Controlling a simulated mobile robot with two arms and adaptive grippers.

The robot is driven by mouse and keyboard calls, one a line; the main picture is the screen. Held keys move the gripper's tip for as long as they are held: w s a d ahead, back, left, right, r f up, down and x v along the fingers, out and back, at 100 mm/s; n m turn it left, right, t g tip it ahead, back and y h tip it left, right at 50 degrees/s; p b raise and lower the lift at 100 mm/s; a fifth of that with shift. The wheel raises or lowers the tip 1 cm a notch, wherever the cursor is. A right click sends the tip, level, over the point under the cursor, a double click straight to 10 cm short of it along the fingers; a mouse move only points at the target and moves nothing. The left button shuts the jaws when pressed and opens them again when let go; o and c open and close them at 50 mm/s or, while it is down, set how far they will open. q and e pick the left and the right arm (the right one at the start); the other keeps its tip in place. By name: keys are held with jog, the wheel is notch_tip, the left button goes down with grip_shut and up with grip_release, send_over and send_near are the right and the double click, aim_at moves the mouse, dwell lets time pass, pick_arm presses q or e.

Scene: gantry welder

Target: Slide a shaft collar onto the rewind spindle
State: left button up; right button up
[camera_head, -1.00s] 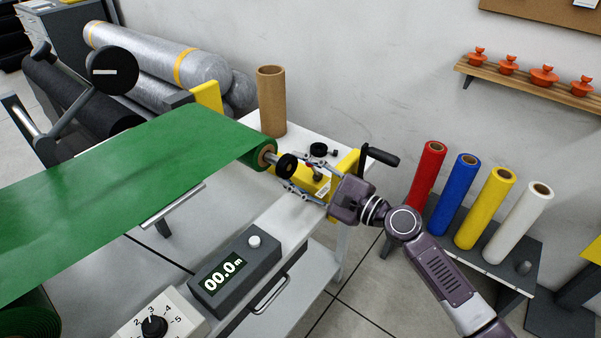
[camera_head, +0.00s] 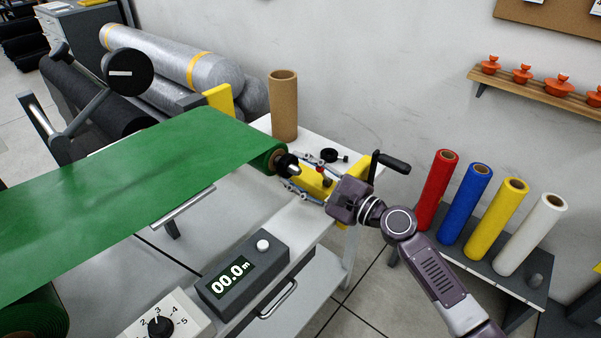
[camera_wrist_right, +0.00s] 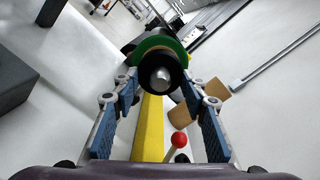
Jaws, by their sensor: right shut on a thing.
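The black shaft collar (camera_head: 288,164) sits between the fingertips of my right gripper (camera_head: 290,169), right beside the end of the green roll's cardboard core (camera_head: 276,160). In the right wrist view, the silver spindle end (camera_wrist_right: 161,79) shows in the middle of the black collar (camera_wrist_right: 163,63), so the collar appears to be around the spindle. The blue-padded fingers of my right gripper (camera_wrist_right: 160,88) close on it from both sides. The green roll end (camera_wrist_right: 163,44) lies just behind. The exact gap between collar and core is hidden. My left gripper is not in view.
A yellow bracket (camera_head: 314,180), a red ball knob (camera_head: 322,164) and another black round part (camera_head: 329,155) are near the gripper. A cardboard tube (camera_head: 283,107) stands behind. A counter box (camera_head: 243,276) sits in front. Coloured rolls (camera_head: 480,205) stand to the right.

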jog(key=shift+x, duration=0.8)
jog(key=o, duration=1.3)
jog(key=shift+d, duration=0.15)
jog(key=v, duration=1.2)
jog(key=shift+s, duration=0.1)
